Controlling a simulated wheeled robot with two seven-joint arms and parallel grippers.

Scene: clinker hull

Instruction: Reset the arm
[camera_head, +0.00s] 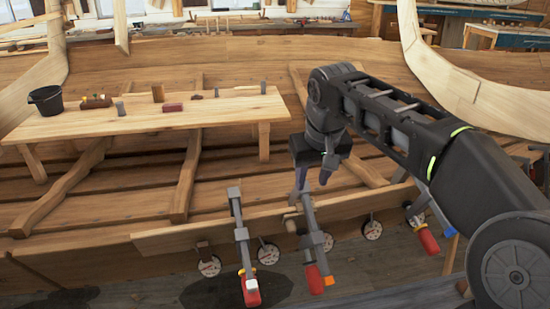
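My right arm (400,130) reaches in from the right, and its dark gripper (314,177) points down over the hull's plank edge. Its two fingers look spread apart, with no object visibly held between them. A grey bar clamp (313,240) with a red and orange handle is on the plank just below the gripper. Its top end overlaps the left finger in the picture, and I cannot tell whether they touch. A second clamp (242,240) with a red handle stands to the left. My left gripper is not in view.
A red-handled clamp (427,240) is at the right, partly behind my arm. Several round white dials line the plank (170,239). A wooden bench (200,112) at the left holds a black bucket (47,99) and small blocks. Curved ribs (440,75) rise at the right.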

